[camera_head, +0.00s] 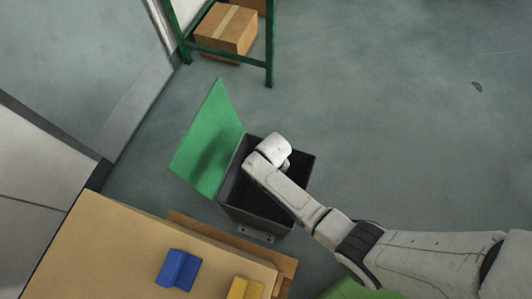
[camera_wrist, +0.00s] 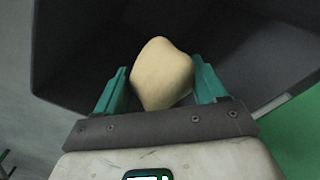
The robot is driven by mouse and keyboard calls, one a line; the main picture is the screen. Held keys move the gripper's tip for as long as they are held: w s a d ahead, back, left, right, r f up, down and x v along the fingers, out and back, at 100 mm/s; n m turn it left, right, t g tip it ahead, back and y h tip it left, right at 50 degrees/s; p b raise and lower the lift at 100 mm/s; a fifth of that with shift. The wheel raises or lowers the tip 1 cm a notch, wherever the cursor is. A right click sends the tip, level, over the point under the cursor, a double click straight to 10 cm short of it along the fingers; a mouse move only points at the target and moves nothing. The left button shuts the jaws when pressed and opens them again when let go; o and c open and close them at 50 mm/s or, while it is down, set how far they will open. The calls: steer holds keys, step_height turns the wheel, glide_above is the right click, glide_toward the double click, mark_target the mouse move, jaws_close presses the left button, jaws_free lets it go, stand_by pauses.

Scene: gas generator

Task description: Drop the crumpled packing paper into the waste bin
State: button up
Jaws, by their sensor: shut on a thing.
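The crumpled packing paper (camera_wrist: 162,74) is a rounded cream-coloured lump in the wrist view. My gripper (camera_wrist: 160,86) has its two green fingers on either side of it and is shut on it. The waste bin (camera_head: 308,172) is a dark grey box in the head view, with its green lid (camera_head: 208,142) swung open to the left. My wrist is over the bin's opening, and the arm hides part of the bin. In the wrist view the dark bin interior (camera_wrist: 240,50) lies behind the paper. The paper and fingers are hidden in the head view.
A wooden table (camera_head: 110,245) with a blue block (camera_head: 178,269) and a yellow block (camera_head: 245,288) stands at the lower left, close to the bin. A green shelf frame (camera_head: 228,56) holds a cardboard box (camera_head: 226,29) at the top. The floor to the right is mostly clear.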

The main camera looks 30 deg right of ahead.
steer(key=o, duration=1.1)
steer(key=shift+r, duration=0.1)
step_height(320, 180, up, 11)
steer(key=shift+f+p, duration=0.15)
steer(key=shift+p, duration=1.1)
steer(key=shift+s, duration=0.1)
